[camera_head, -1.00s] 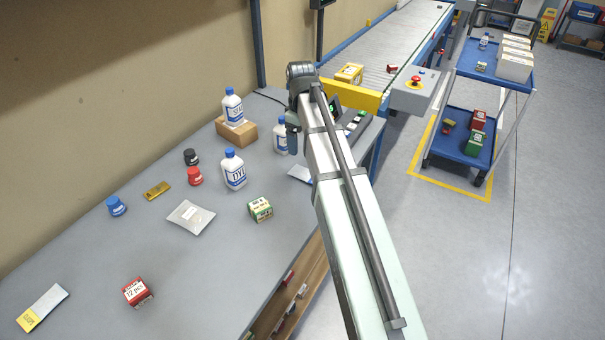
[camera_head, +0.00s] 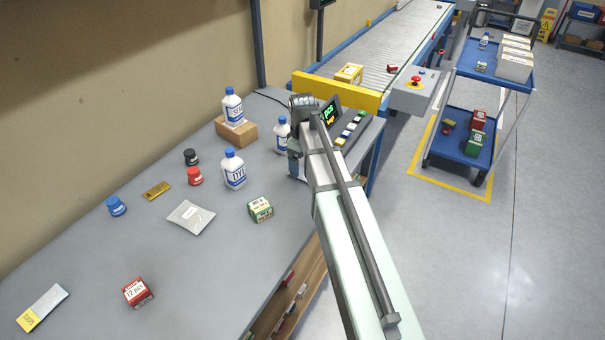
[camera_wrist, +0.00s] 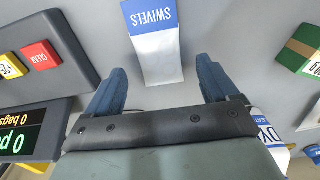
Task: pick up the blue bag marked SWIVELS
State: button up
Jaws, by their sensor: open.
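The bag marked SWIVELS (camera_wrist: 158,50) shows in the wrist view, with a blue label band at its far end and a pale silvery body. It lies on the grey table. My gripper (camera_wrist: 160,82) is open in the wrist view, and its two blue fingers stand either side of the bag's near end, with gaps on both sides. I cannot tell how high the fingers are above the table. In the head view my wrist (camera_head: 300,135) is at the table's right side and hides most of the bag.
A keypad (camera_wrist: 40,50) with a red button and a display are left in the wrist view. A green-and-white box (camera_head: 260,209) and DYE bottles (camera_head: 234,170) stand left of my arm in the head view. A conveyor (camera_head: 385,50) runs behind.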

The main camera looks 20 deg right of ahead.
jog(key=shift+f, duration=1.45)
jog(key=c, duration=1.2)
jog(key=shift+o, duration=0.2)
jog(key=shift+r, duration=0.1)
